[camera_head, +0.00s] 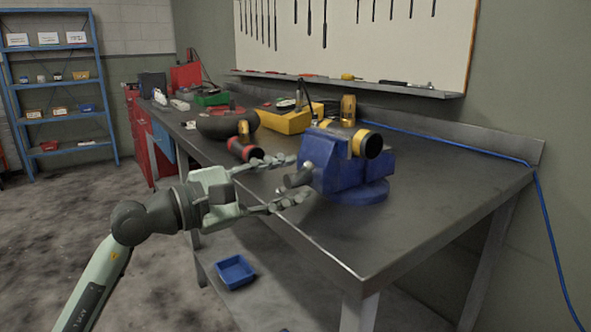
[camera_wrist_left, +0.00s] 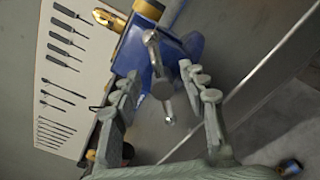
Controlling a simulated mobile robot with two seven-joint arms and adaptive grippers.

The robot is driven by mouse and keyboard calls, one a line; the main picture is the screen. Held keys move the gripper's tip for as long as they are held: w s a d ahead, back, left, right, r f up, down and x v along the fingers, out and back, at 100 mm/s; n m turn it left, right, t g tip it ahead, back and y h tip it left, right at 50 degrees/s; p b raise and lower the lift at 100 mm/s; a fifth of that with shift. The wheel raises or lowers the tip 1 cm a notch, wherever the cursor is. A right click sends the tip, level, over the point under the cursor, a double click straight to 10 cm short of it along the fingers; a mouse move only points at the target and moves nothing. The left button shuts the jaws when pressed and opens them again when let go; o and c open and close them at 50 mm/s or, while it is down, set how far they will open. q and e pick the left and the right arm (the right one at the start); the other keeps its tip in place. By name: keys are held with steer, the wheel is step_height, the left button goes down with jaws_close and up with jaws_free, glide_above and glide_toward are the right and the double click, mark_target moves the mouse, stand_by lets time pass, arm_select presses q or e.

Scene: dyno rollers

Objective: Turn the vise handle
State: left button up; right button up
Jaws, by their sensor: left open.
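The blue vise (camera_head: 335,165) stands on the dark workbench near its front edge. Its metal handle (camera_head: 298,179) sticks out on the side that faces my left gripper. My left gripper (camera_head: 292,180) comes in from the left and is open, with one finger behind the handle and one in front of it. In the left wrist view, the vise (camera_wrist_left: 195,45) is at the top and the handle (camera_wrist_left: 160,80) lies between the two open fingers (camera_wrist_left: 165,95). I cannot tell whether a finger touches the handle. My right gripper is not in view.
A black and yellow cylinder (camera_head: 366,143) is at the vise. A red-ended cylinder (camera_head: 243,149), a dark round object (camera_head: 222,126) and a yellow box (camera_head: 286,122) lie left of the vise. A blue bin (camera_head: 236,271) is on the lower shelf. The bench's right part (camera_head: 450,180) is clear.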

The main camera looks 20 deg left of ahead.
arm_select(q)
steer(key=shift+x, duration=0.95)
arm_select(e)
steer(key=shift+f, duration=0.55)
arm_select(q)
steer(key=shift+c, duration=0.6)
jaws_close()
steer(key=shift+f, duration=0.1)
